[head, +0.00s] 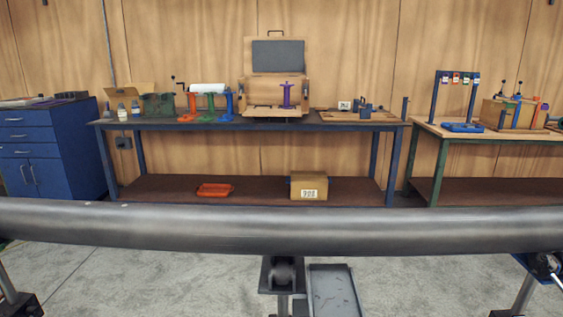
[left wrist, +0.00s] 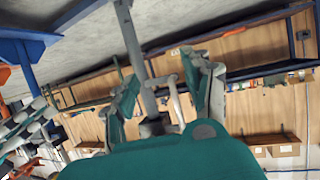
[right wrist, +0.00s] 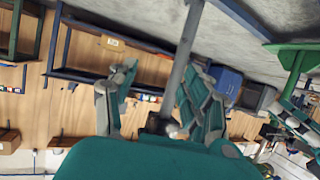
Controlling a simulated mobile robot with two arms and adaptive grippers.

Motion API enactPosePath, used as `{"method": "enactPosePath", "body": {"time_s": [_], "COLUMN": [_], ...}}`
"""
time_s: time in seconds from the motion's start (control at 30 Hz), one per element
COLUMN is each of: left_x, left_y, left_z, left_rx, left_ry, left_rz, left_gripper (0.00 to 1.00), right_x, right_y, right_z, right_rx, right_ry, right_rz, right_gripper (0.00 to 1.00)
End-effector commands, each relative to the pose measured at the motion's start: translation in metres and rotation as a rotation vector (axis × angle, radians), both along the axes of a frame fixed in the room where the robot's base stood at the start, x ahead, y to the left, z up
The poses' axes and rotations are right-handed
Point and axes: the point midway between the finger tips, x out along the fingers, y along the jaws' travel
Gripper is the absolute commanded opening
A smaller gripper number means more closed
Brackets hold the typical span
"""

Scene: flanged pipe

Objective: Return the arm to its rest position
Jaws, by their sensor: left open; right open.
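A long grey pipe (head: 280,230) runs across the whole width of the head view, in front of me. Neither gripper shows in the head view. In the left wrist view my left gripper (left wrist: 168,80) is open, with nothing between its fingers. In the right wrist view my right gripper (right wrist: 160,95) is open, with nothing between its fingers. Both wrist views are tilted, and neither gripper touches anything that I can see.
Behind the pipe stands a dark workbench (head: 260,125) with several tools and a cardboard box (head: 309,186) on its lower shelf. A blue cabinet (head: 45,150) is at the left and a second bench (head: 480,137) at the right. A grey tray (head: 335,290) and stands are below the pipe.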

Motion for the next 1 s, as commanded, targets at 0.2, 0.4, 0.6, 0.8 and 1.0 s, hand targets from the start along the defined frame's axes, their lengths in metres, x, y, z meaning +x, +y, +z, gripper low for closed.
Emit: {"method": "enactPosePath", "body": {"time_s": [0.2, 0.4, 0.6, 0.8, 1.0], "left_x": [-0.140, -0.261, -0.320, -0.327, -0.326], "left_y": [0.046, 0.079, 0.093, 0.095, 0.095], "left_z": [-0.071, -0.092, -0.094, -0.097, -0.097], "left_rx": [0.138, 0.221, 0.256, 0.260, 0.259], "left_ry": [0.534, 0.883, 1.038, 1.055, 1.053], "left_rz": [0.025, 0.040, 0.046, 0.047, 0.047], "left_gripper": [0.50, 0.50, 0.50, 0.50, 0.50], "right_x": [-0.140, -0.262, -0.320, -0.327, -0.326], "right_y": [-0.045, -0.079, -0.093, -0.095, -0.095], "right_z": [-0.071, -0.092, -0.094, -0.097, -0.097], "right_rx": [-0.137, -0.221, -0.256, -0.260, -0.260], "right_ry": [0.534, 0.883, 1.038, 1.055, 1.053], "right_rz": [-0.025, -0.040, -0.047, -0.047, -0.047], "right_gripper": [0.50, 0.50, 0.50, 0.50, 0.50]}}
